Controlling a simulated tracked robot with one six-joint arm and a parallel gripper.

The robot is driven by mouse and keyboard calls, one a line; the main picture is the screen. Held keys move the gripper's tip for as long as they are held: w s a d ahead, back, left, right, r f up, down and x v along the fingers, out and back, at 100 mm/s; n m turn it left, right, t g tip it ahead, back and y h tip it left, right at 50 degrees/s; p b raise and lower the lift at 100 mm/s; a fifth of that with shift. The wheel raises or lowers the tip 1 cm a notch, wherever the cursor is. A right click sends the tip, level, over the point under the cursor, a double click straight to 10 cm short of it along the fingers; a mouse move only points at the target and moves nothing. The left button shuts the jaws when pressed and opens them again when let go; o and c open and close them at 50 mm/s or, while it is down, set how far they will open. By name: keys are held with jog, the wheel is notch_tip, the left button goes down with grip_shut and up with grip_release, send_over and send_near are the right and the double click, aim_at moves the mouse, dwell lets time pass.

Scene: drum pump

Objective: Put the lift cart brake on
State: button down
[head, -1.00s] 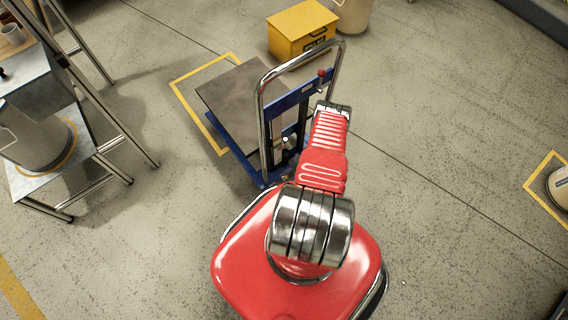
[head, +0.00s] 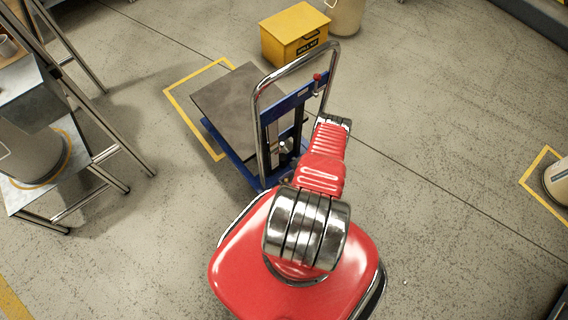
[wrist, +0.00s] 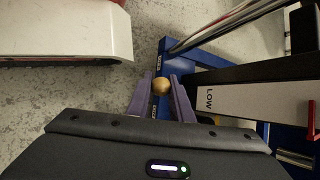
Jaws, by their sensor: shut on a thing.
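The lift cart is blue, with a chrome push handle (head: 256,120) and a dark grey platform (head: 235,100), in the head view. In the wrist view its blue frame (wrist: 178,62) runs along the floor side, with a plate marked LOW (wrist: 215,100). My gripper (wrist: 161,79) shows two purple fingers shut on a small brass-coloured ball knob (wrist: 161,86) in front of the blue frame. The knob looks like the end of a brake lever, but its stem is hidden. In the head view my red arm hides the gripper and knob.
The platform lies partly over a yellow floor outline (head: 190,120). A yellow box (head: 285,45) stands behind the cart, with a pale drum (head: 345,15) beside it. A metal stand (head: 35,190) with a drum is at left.

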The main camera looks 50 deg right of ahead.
jog(key=c, duration=1.7)
grip_release()
jog(key=shift+a, duration=0.15)
jog(key=shift+c, duration=0.2)
jog(key=shift+s+r, duration=0.1)
jog(key=v, duration=1.3)
jog(key=shift+s+d+r, duration=0.15)
jog(key=shift+d+r, duration=0.05)
jog(key=shift+d, duration=0.05)
